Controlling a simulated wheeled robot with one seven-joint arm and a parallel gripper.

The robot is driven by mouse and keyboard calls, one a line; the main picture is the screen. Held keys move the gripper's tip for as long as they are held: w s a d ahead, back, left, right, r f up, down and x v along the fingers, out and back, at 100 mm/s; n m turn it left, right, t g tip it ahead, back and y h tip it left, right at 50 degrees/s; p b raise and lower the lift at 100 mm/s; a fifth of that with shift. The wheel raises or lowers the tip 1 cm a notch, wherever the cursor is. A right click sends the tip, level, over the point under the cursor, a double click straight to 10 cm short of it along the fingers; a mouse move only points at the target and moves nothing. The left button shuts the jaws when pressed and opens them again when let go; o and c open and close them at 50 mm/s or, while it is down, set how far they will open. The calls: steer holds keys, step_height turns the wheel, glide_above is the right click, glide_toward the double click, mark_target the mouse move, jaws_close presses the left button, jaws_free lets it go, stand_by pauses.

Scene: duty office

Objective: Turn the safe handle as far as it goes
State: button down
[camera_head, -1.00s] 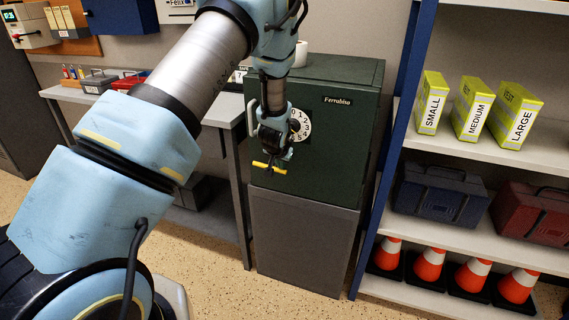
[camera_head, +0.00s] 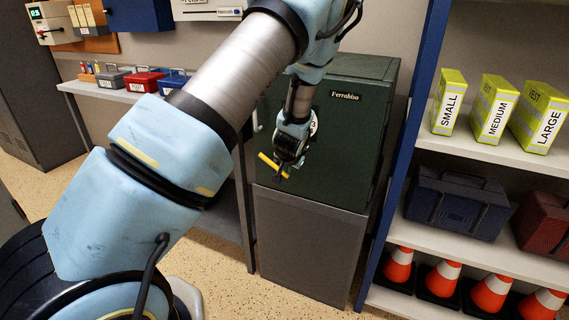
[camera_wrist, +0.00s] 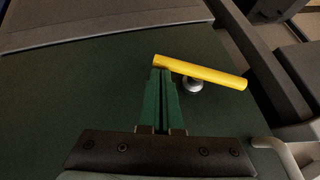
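The dark green safe (camera_head: 345,135) stands on a grey base cabinet, its door shut. Its yellow bar handle (camera_head: 268,161) slants down to the right in the head view. In the wrist view the yellow handle (camera_wrist: 215,76) crosses a silver hub (camera_wrist: 192,85). My gripper (camera_head: 281,167) is in front of the safe door at the handle. In the wrist view my gripper's (camera_wrist: 162,72) two green fingers lie close together, shut with nothing seen between them. Their tips are beside one end of the bar; whether they touch it is unclear. The white dial (camera_head: 314,124) is mostly hidden behind my wrist.
A silver pull (camera_head: 256,121) is at the door's left edge; it also shows in the wrist view (camera_wrist: 275,148). A blue-framed shelf (camera_head: 398,180) with vest boxes, cases and cones stands close on the right. A bench (camera_head: 140,100) with small boxes is on the left.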

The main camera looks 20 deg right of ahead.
step_height(320, 180, down, 3)
steer(key=t+b, duration=0.1)
steer(key=y+b, duration=0.1)
steer(key=b, duration=0.1)
steer(key=shift+w+a+r+m+t, duration=0.1)
steer(key=shift+r+m+t, duration=0.1)
steer(key=shift+m+t, duration=0.2)
steer(key=shift+f, duration=0.1)
stand_by(0.6)
